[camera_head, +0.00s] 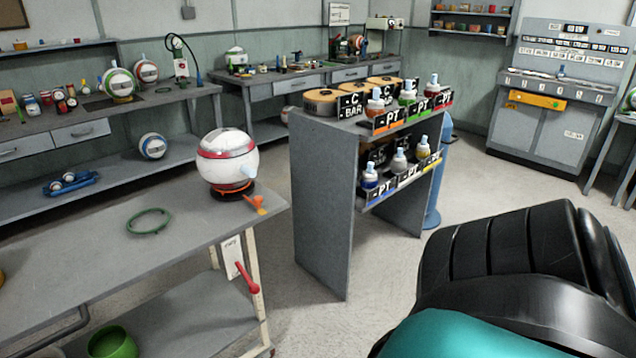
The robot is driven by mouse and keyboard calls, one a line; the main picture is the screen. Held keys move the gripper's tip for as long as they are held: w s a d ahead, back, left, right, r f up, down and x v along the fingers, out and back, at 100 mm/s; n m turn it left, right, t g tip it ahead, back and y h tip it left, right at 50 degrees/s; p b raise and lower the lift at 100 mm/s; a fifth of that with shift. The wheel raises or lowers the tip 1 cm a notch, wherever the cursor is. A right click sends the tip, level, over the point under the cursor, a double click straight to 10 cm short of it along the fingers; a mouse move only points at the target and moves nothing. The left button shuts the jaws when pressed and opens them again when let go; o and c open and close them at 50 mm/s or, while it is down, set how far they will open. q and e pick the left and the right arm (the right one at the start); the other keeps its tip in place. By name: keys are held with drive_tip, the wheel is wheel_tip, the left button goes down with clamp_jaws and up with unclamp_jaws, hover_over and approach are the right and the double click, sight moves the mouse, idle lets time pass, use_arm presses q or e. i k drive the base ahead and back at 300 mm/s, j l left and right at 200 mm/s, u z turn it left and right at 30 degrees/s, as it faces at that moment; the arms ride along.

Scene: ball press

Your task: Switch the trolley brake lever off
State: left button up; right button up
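The trolley (90,262) is a grey two-level table at the left of the head view. A red lever (247,278) with a rounded knob sits on a white label plate (232,258) at the trolley's right end, below the top. The lever slants down to the right. The print on the plate is too small to read for sure. One small wheel (268,351) shows under the near right leg. Neither of my grippers is in view. A black and teal part, seemingly of my own arm, fills the lower right.
On the trolley top are a white and red ball (228,160) on a base, an orange lever (256,204) and a green ring (150,221). A green bowl (113,342) is on its lower shelf. A grey rack (322,200) with bottles stands to the right, with bare floor between.

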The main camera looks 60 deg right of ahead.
sight(254, 288)
drive_tip(key=z, duration=1.35)
drive_tip(key=i+l+u, duration=0.1)
drive_tip(key=u, duration=0.35)
drive_tip(key=l+u, duration=0.2)
drive_tip(key=u, duration=0.25)
drive_tip(key=i+l+u, duration=0.1)
drive_tip(key=u, duration=0.35)
drive_tip(key=l+u, duration=0.25)
drive_tip(key=l, duration=0.25)
drive_tip(key=l+u, duration=0.25)
drive_tip(key=l, duration=0.7)
drive_tip(key=k+l+u, duration=0.1)
drive_tip(key=l, duration=0.4)
drive_tip(key=k+l, duration=0.1)
drive_tip(key=l, duration=0.35)
